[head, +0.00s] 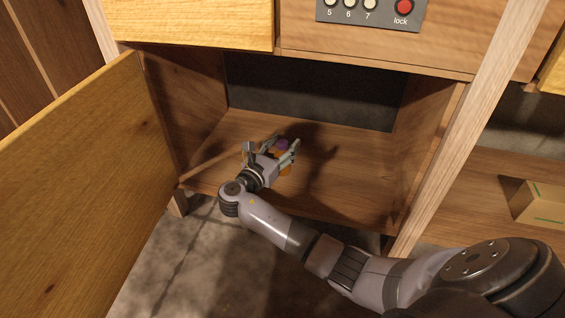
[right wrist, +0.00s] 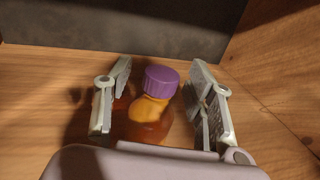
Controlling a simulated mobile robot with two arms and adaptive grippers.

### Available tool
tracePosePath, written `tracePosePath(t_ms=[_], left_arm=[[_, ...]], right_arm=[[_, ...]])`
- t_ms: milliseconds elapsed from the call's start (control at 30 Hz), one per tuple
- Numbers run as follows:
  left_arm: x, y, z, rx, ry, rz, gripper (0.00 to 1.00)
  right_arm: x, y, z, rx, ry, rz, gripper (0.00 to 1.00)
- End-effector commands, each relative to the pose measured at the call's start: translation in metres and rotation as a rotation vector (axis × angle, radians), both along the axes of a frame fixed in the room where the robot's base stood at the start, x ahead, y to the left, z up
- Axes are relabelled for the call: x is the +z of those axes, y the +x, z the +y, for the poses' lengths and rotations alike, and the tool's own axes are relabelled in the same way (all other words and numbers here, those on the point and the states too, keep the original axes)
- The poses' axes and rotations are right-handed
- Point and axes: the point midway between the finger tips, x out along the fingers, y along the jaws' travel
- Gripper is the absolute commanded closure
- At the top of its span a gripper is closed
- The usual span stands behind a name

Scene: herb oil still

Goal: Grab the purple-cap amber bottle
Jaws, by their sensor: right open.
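The amber bottle (right wrist: 150,122) with a purple cap (right wrist: 161,81) stands on the wooden cabinet floor. In the right wrist view it is between the two fingers of my right gripper (right wrist: 160,105), with a visible gap on each side. In the head view the purple cap (head: 282,144) shows between the fingertips of my right gripper (head: 273,147), and the hand hides most of the bottle. My right gripper is open around the bottle. My left gripper is not in view.
The open cabinet compartment (head: 340,165) has wooden side walls and a dark back panel (head: 310,92). A yellow door (head: 75,190) stands open at the left. A keypad with a red lock button (head: 404,7) is above. A cardboard box (head: 540,204) sits on the right shelf.

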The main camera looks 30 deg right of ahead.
Motion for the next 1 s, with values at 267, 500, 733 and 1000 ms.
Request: tracePosePath(t_ms=[267,500,733,1000], left_arm=[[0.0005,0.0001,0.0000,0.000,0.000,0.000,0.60],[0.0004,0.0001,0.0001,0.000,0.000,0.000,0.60],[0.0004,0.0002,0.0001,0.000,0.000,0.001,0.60],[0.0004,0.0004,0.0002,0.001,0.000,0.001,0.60]], right_arm=[[0.0003,-0.0001,0.0004,0.000,0.000,0.000,0.64],[0.0001,-0.0001,0.0005,0.000,0.000,0.000,0.80],[-0.0003,-0.0001,0.0006,0.001,0.001,0.000,0.95],[-0.0010,-0.0002,0.0008,0.001,0.002,0.001,1.00]])
